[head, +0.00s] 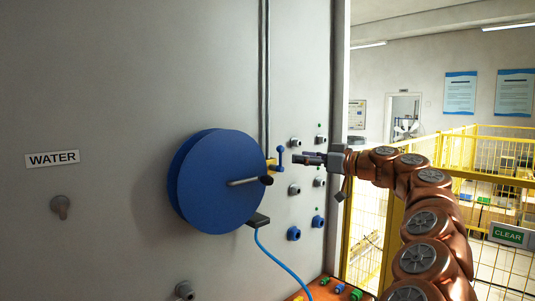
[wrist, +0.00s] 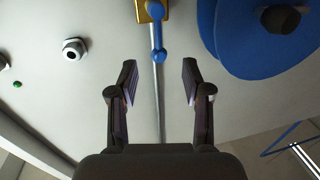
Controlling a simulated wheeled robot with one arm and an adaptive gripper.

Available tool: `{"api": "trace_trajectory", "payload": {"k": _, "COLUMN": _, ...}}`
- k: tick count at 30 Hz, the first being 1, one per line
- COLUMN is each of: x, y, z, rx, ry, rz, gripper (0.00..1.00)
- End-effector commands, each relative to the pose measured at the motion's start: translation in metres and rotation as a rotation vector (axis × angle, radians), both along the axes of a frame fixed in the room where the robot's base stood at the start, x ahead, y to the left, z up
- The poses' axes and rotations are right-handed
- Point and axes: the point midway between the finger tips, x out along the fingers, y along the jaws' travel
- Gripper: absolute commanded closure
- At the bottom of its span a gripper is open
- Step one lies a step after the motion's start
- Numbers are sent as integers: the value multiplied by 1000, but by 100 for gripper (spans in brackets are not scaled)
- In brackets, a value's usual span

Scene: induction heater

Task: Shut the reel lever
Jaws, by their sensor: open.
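The blue reel (head: 215,180) is a round drum on the grey panel, with a black-knobbed crank (head: 245,182) on its face. The small blue lever (head: 280,158) sits at the reel's right edge on a yellow valve block (head: 270,165). In the wrist view the lever (wrist: 157,32) shows ball ends and crosses the gold block (wrist: 146,12). My gripper (head: 298,158) is just right of the lever, pointing left. In the wrist view my gripper (wrist: 159,72) is open and empty, with the lever's near ball just beyond and between the fingertips. I see no contact.
Metal fittings (head: 295,142) and blue fittings (head: 293,233) stick out of the panel around my gripper. A blue hose (head: 280,262) hangs below the reel. A thin vertical pipe (head: 266,75) runs up above the lever. Yellow fencing (head: 365,215) stands behind my arm.

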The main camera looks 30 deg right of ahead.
Motion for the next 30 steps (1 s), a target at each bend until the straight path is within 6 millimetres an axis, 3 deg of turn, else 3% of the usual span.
{"api": "trace_trajectory", "payload": {"k": 8, "x": 17, "y": 14, "z": 1, "rx": 1, "ry": 0, "rz": 17, "gripper": 51}}
{"api": "trace_trajectory", "payload": {"k": 21, "x": 71, "y": 41, "z": 2, "rx": 0, "ry": 0, "rz": 23, "gripper": 51}}
{"api": "trace_trajectory", "payload": {"k": 30, "x": 77, "y": 42, "z": 0, "rx": 0, "ry": -1, "rz": 18, "gripper": 51}}
